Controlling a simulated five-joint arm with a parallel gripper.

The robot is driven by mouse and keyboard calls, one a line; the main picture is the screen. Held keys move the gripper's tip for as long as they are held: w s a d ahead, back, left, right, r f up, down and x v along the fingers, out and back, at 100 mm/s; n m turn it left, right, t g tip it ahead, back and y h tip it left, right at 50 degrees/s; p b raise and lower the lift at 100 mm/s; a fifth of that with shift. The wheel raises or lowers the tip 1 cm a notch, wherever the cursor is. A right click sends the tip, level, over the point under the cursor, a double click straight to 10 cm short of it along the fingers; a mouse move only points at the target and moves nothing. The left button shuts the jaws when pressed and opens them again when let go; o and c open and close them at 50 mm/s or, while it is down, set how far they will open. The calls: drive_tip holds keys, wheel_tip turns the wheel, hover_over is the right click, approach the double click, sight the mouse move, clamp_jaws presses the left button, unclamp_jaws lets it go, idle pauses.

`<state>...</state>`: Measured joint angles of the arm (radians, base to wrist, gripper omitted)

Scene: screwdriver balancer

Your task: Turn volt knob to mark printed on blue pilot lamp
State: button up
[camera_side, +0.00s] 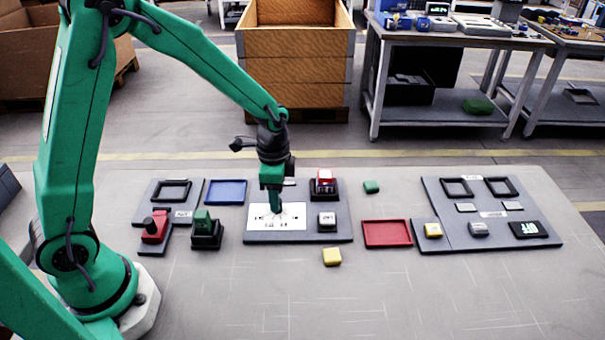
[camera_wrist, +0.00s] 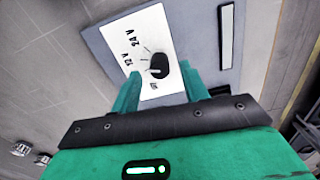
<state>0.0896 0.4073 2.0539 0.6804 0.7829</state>
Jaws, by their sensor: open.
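Another mark is partly covered by a finger. My gripper (camera_wrist: 160,75) is open, its green fingers on either side of the knob with visible gaps. In the side view my gripper (camera_side: 276,208) points down over the dial plate (camera_side: 295,216) and hides the knob. I cannot make out a blue pilot lamp or any mark printed on one.
A red-topped block (camera_side: 324,182) in a black holder and a grey button (camera_side: 327,221) stand right of the dial. A green block (camera_side: 204,226) in a black holder, blue tray (camera_side: 226,192) and red switch (camera_side: 154,228) lie left. A red tray (camera_side: 387,233) lies right.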

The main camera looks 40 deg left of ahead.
drive_tip(key=shift+r, duration=2.75)
drive_tip(key=shift+s+a+r, duration=0.1)
drive_tip(key=shift+s+r, duration=0.1)
drive_tip(key=shift+r, duration=0.3)
drive_tip(key=s+a+r+n+t, duration=0.3)
drive_tip(key=s+r+n+t, duration=0.2)
drive_tip(key=s+r+n, duration=0.5)
drive_tip(key=s+r, duration=0.4)
drive_tip(key=s, duration=0.2)
drive_tip(key=shift+s+a+t, duration=0.2)
drive_tip(key=shift+s+t, duration=0.1)
drive_tip(key=shift+s, duration=0.1)
